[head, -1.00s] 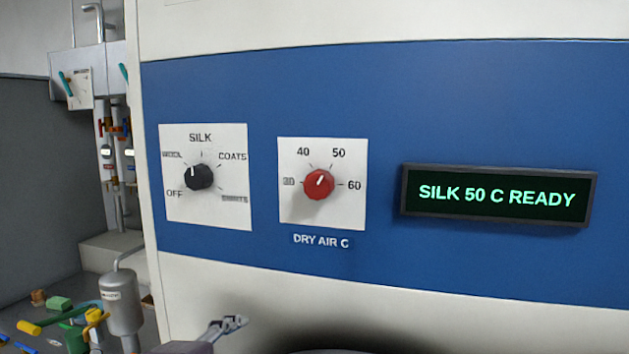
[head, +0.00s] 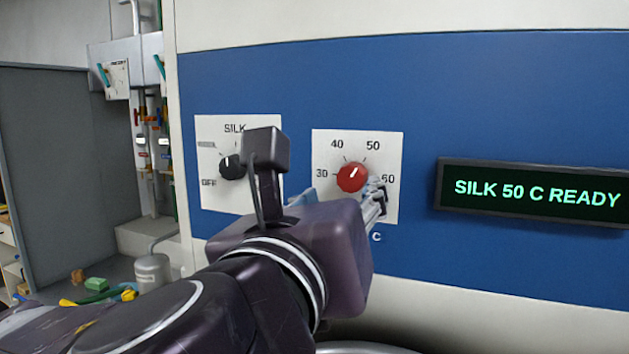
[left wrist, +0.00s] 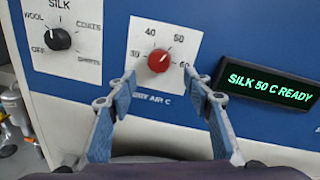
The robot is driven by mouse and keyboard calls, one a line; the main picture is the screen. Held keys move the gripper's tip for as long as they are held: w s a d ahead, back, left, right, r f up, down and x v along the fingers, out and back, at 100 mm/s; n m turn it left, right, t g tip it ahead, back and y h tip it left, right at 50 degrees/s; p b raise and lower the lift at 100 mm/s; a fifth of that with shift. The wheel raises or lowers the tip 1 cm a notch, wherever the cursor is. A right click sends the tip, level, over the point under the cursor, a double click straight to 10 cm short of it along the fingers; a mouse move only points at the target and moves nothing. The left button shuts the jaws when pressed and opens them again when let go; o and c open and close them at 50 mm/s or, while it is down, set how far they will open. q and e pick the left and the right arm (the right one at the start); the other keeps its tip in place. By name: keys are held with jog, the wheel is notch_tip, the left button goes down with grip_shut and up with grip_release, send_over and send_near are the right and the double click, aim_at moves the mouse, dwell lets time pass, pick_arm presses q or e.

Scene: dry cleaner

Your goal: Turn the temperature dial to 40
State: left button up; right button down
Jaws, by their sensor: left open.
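The red temperature dial (head: 352,177) sits on a white plate marked 30, 40, 50 and 60. Its white pointer line leans up and right, toward 50. In the left wrist view the dial (left wrist: 159,60) lies above and between the fingertips, with its face uncovered. My left gripper (left wrist: 163,84) is open and empty, its blue fingers spread below and either side of the dial. In the head view my left gripper (head: 341,193) is partly hidden behind its own wrist. The display (head: 537,194) reads SILK 50 C READY. My right gripper is in neither view.
A black program dial (head: 232,166) on its own plate is left of the red dial, partly covered by my wrist in the head view. The blue panel (head: 520,90) above is clear. Pipes and valves (head: 150,140) stand at the left.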

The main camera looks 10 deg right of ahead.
aim_at(351, 181)
pick_arm(q)
jog(key=p+x, duration=0.3)
jog(key=x, duration=0.3)
jog(key=shift+w+r, duration=0.1)
jog(key=shift+w, duration=0.2)
jog(key=shift+w+d, duration=0.3)
jog(key=shift+w, duration=0.05)
jog(key=shift+c, duration=0.2)
jog(key=c, duration=1.1)
